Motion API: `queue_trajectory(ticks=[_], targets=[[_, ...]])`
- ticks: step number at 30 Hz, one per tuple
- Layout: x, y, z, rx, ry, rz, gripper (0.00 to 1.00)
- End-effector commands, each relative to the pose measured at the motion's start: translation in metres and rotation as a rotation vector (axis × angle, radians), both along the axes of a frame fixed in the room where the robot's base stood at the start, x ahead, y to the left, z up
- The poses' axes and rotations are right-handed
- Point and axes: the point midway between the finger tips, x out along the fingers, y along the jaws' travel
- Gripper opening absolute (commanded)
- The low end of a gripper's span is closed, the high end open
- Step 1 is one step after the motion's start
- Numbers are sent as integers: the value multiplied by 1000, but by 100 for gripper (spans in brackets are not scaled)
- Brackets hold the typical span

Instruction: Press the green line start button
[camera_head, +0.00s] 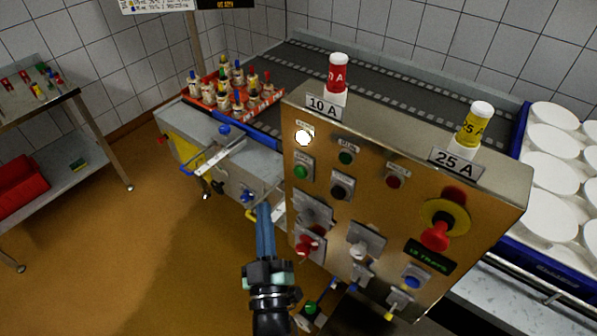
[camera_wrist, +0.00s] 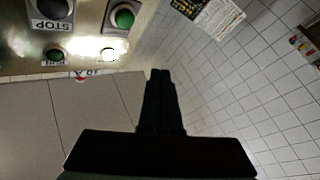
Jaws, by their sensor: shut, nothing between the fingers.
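The green start button (camera_head: 302,171) sits on a grey plate on the upper left of the control panel (camera_head: 375,210), below a lit white lamp (camera_head: 304,137). In the wrist view, which shows the panel upside down, the green button (camera_wrist: 123,17) is at the top, beside the black stop button (camera_wrist: 52,9). My gripper (camera_wrist: 160,73) is shut and empty; its fingers point up the picture, below and to the right of the green button, with no contact visible.
A smaller green lamp (camera_head: 346,158), a red lamp (camera_head: 394,181) and a red emergency stop (camera_head: 436,236) share the panel. A red mould tray (camera_head: 268,101) stands behind it on the left; a blue crate (camera_head: 519,135) is right. Open floor (camera_head: 150,230) lies left.

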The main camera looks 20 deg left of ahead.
Motion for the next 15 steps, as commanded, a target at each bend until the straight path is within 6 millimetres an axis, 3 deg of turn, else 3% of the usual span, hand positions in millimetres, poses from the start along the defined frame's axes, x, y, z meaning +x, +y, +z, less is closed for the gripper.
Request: queue_trajectory(ticks=[15], targets=[[63, -22, 0, 1, -2, 0, 0]])
